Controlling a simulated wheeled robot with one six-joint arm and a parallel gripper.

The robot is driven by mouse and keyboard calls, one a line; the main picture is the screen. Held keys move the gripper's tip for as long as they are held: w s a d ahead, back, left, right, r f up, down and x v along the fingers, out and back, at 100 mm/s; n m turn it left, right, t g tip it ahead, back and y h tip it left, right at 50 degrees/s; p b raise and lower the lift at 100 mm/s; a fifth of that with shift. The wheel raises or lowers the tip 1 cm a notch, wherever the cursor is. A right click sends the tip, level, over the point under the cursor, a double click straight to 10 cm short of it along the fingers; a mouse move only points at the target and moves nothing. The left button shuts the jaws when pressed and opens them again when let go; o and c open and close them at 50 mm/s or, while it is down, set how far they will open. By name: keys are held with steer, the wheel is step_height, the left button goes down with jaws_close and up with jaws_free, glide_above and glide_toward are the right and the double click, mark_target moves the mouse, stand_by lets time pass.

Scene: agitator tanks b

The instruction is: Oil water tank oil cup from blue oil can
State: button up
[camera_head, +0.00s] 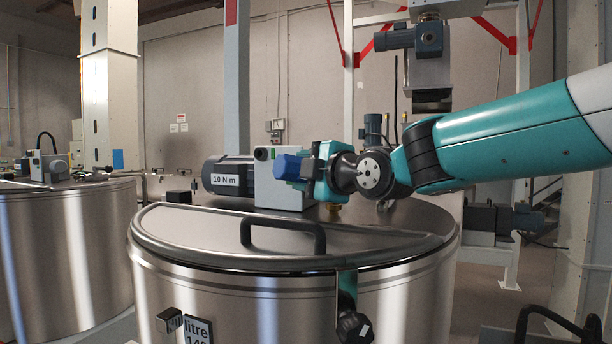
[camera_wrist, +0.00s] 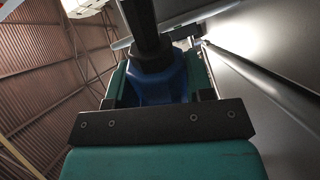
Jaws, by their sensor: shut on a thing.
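My gripper (camera_head: 312,172) is above the lid of the near steel tank (camera_head: 290,290), beside the grey gearbox. It is shut on the blue oil can (camera_head: 289,167), which points left in the head view. In the wrist view the blue can (camera_wrist: 163,86) sits between the jaws, with a dark spout or neck above it. A small brass-coloured fitting, perhaps the oil cup (camera_head: 333,209), shows on the lid just below my gripper. Whether the can's tip touches anything is hidden.
A motor (camera_head: 228,175) labelled "10 N m" and its gearbox (camera_head: 266,190) stand on the lid. A black lid handle (camera_head: 284,228) rises in front. Another steel tank (camera_head: 65,255) is at left. A grey post (camera_head: 237,80) stands behind. A machine (camera_head: 430,45) hangs above my arm.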

steer(key=shift+r+m, duration=0.25)
steer(key=shift+m, duration=0.05)
steer(key=shift+d+r+m, duration=0.1)
steer(key=shift+r+m, duration=0.15)
steer(key=shift+m, duration=0.15)
steer(key=shift+f, duration=0.1)
stand_by(1.7)
steer(key=shift+f+n+b, duration=0.4)
steer(key=shift+f+b, duration=0.05)
steer(key=shift+b, duration=0.3)
steer(key=shift+f+n+b, duration=0.25)
steer(key=shift+n+b, duration=0.25)
steer(key=shift+b, duration=0.1)
steer(key=shift+r, duration=0.1)
